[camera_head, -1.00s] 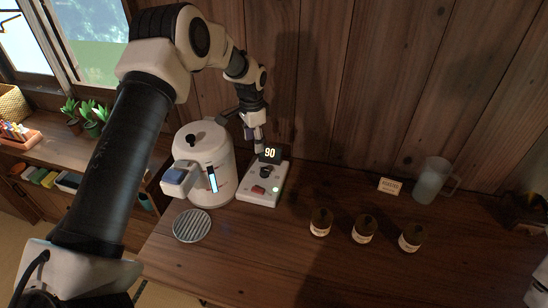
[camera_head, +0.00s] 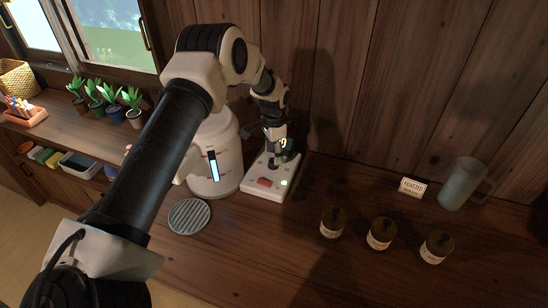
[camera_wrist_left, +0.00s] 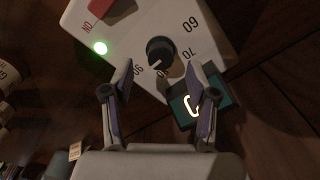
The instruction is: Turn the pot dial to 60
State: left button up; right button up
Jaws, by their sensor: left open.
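The white control box (camera_head: 256,188) stands on the table to the right of the white pot (camera_head: 229,166). In the left wrist view, its round black dial (camera_wrist_left: 160,50) has a pale pointer mark on its lower side, on the side of the 80 and 90 labels. The 60 label (camera_wrist_left: 189,24) is to the dial's upper right. My left gripper (camera_wrist_left: 163,96) is open, with its fingertips to either side of the dial's near side, and I cannot tell whether they touch it. The lit display (camera_wrist_left: 195,104) is partly behind a finger, so its number is unreadable. My right gripper is out of view.
A round grey ribbed coaster (camera_head: 189,216) lies in front of the pot. Brown jars (camera_head: 332,224) stand to the right, with a small sign (camera_head: 412,188) and a frosted pitcher (camera_head: 461,184) behind them. The table between box and jars is clear.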

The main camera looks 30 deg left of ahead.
aim_at(273, 163)
pick_arm(q)
notch_tip(273, 163, down, 3)
jog(key=shift+r, duration=0.2)
jog(key=shift+w+f, duration=0.1)
jog(key=shift+f, duration=0.2)
jog(key=shift+r, duration=0.1)
grip_shut()
